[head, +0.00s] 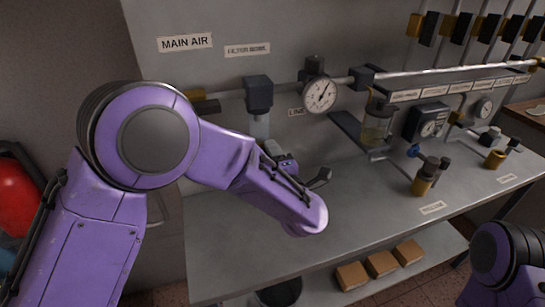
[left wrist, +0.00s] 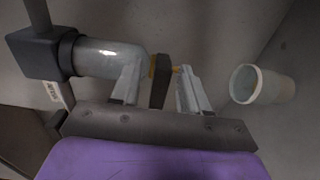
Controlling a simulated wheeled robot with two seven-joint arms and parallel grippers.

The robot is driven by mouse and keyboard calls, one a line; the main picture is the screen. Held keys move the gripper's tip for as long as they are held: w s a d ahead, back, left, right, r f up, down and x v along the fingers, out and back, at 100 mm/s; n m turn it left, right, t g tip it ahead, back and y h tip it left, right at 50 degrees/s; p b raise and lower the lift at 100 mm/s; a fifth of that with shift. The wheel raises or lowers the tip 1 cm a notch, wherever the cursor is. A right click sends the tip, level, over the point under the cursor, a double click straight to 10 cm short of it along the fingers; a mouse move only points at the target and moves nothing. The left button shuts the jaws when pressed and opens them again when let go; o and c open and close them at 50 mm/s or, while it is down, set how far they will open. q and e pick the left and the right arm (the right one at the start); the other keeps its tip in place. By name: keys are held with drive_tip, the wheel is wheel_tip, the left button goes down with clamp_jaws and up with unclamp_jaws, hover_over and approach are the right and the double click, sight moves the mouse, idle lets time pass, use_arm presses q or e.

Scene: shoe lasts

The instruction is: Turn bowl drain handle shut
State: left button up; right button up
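The filter bowl is a clear cylinder (left wrist: 108,58) under a dark grey filter head (left wrist: 40,55). In the head view, the head (head: 258,94) hangs below the FILTER BOWL label and only the bowl's upper part (head: 259,126) shows above my arm. At the bowl's end is a brass drain with a dark handle (left wrist: 159,82). My left gripper (left wrist: 160,68) is open, its two pale fingers on either side of this handle, with a gap visible at least on the right. My right gripper is out of view.
A pale cup (left wrist: 262,85) stands close beyond the right finger. A round gauge (head: 320,95), a lubricator bowl (head: 377,125) and a brass valve (head: 424,180) are farther right. The grey bench top (head: 350,205) is clear in front. Small boxes (head: 382,264) sit on the lower shelf.

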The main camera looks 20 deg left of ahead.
use_arm(q)
drive_tip(key=shift+f, duration=0.15)
drive_tip(key=b+v, duration=0.3)
drive_tip(key=v, duration=0.7)
drive_tip(key=shift+s, duration=0.2)
drive_tip(key=shift+d, duration=0.15)
